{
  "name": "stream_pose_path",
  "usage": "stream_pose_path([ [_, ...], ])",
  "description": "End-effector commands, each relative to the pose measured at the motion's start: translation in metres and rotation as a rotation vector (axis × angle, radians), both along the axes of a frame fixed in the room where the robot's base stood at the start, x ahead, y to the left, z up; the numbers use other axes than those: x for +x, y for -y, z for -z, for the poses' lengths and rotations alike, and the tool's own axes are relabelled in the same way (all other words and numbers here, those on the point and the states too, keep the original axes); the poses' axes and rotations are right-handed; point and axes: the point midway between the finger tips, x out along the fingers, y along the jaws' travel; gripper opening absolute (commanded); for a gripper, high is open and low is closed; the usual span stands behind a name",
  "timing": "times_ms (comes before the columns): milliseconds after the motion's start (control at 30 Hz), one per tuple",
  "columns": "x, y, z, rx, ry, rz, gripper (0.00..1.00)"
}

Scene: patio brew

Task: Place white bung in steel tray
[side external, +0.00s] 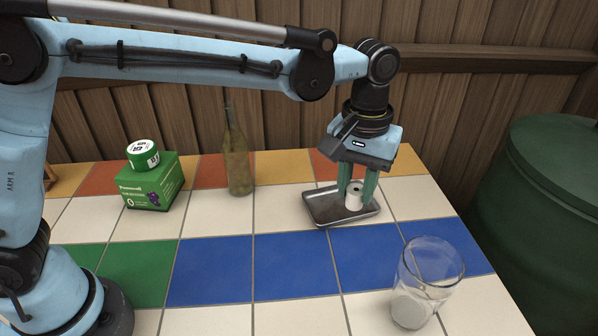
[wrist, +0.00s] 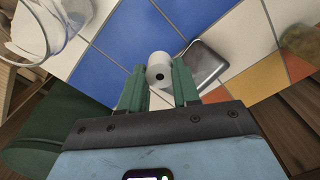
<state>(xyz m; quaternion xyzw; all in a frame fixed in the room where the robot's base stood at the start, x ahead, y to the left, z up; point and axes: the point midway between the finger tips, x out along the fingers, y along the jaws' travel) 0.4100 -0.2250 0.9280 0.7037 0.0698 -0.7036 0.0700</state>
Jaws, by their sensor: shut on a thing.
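The white bung (side external: 354,196) is a short white cylinder with a dark hole in its end. My gripper (side external: 357,190) points down with its green fingers shut on the bung, over the steel tray (side external: 316,212). In the wrist view the bung (wrist: 160,68) sits between the two green fingertips (wrist: 159,82). The tray (wrist: 208,62) shows behind it there. The tray is a shallow grey rectangle on the tiled table. I cannot tell whether the bung touches the tray floor.
A clear glass jar (side external: 428,283) with white contents stands at the front right. A brown-green bottle (side external: 236,160) stands left of the tray. A green box (side external: 150,186) with a round tin (side external: 143,154) on it is further left. A green barrel (side external: 545,200) stands beyond the right edge.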

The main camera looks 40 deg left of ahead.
Motion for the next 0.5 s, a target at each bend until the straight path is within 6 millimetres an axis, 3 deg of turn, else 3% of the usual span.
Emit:
stream_pose_path([
  [167,0.012,-0.002,0.007,0.000,0.000,0.000,0.02],
  [500,0.061,-0.048,0.047,0.000,0.000,-0.003,0.02],
])
